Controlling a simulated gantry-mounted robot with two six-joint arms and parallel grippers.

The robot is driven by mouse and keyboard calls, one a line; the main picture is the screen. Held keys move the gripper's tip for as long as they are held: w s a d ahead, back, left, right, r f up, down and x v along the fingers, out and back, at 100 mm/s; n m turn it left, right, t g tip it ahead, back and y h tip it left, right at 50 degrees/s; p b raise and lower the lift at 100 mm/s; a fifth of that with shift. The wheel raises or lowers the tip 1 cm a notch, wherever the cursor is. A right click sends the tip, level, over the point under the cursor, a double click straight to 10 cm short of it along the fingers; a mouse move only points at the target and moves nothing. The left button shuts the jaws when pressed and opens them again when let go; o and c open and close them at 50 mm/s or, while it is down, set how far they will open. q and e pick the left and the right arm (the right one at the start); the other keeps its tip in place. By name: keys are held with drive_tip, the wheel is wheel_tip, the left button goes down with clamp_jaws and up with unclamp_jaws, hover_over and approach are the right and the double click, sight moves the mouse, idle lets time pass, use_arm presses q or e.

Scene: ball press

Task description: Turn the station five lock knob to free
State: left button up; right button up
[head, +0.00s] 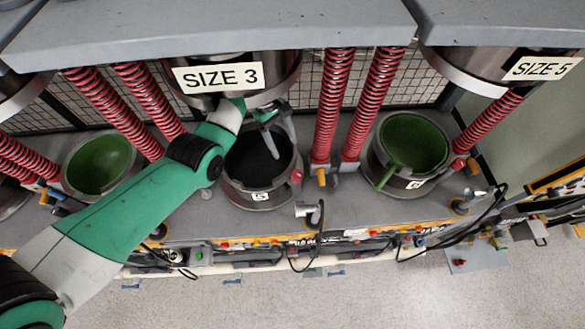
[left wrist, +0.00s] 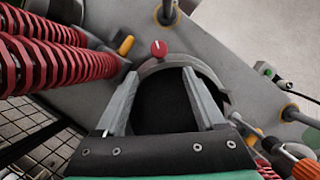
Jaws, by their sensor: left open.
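The station with the "5" label (head: 261,196) is a dark round pot (head: 240,188) below the "SIZE 3" sign. A small red knob (head: 296,175) sits at the right of its rim. In the left wrist view the red knob (left wrist: 158,47) has a pale pointer mark and stands just beyond the pot's rim (left wrist: 205,70). My left gripper (head: 283,148) is open and empty over the pot's dark mouth. In the left wrist view its fingertips (left wrist: 160,73) are spread, with the knob ahead of the gap and apart from both fingers.
Red springs (head: 333,105) rise right of the pot, with a yellow-orange part (head: 321,177) at their foot. A green-lined pot (head: 412,145) labelled 6 stands to the right, another green-lined pot (head: 99,163) to the left. Cables and fittings line the front edge.

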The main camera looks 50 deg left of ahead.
sight(295, 172)
use_arm(q)
drive_tip(key=b+x, duration=0.4)
drive_tip(key=x, duration=0.7)
drive_tip(key=shift+d+f, duration=0.2)
clamp_jaws()
